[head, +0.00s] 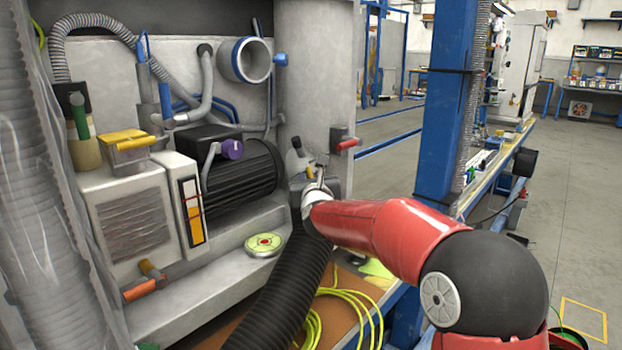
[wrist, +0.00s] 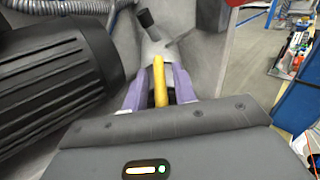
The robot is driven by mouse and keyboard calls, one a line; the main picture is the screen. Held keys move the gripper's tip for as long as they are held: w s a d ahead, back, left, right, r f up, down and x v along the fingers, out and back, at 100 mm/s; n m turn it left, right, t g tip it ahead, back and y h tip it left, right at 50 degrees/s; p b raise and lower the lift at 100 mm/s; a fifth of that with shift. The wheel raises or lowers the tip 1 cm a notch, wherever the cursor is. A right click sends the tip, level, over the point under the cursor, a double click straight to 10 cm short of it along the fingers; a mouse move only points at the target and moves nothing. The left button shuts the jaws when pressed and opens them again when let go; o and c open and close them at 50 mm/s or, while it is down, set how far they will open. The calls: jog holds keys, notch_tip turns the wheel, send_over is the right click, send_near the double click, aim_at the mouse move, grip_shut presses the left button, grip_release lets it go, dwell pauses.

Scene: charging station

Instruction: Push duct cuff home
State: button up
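A black ribbed duct hose (head: 284,292) rises from the lower middle in the head view. Its upper end, where a cuff would sit, is largely hidden by my gripper (head: 314,185) and a grey fitting (head: 296,163) there. In the wrist view my gripper (wrist: 160,75) has two purple fingers on either side of a yellow bar (wrist: 160,82). Narrow gaps seem to show beside the bar, so I cannot tell whether it is gripped. A pale grey rounded part with a dark stub (wrist: 148,20) lies just beyond the fingertips.
A black finned motor (head: 235,180) stands left of my gripper. A round grey port with a blue rim (head: 246,60) is on the panel above. A red-handled valve (head: 345,144) sits on the column close by. Yellow cable (head: 352,300) lies coiled below; a blue post (head: 445,120) stands right.

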aim_at(309, 168)
grip_shut()
jog(key=shift+w, duration=0.1)
jog(key=w, duration=0.1)
jog(key=w+r, duration=0.1)
jog(key=w, duration=0.1)
jog(key=w+a, duration=0.1)
jog(key=w, duration=0.1)
jog(key=shift+r, duration=0.25)
jog(key=shift+w+r, duration=0.1)
jog(key=shift+r, duration=0.1)
jog(key=shift+o, duration=1)
grip_release()
jog(key=shift+w+a+f, duration=0.1)
jog(key=shift+w, duration=0.05)
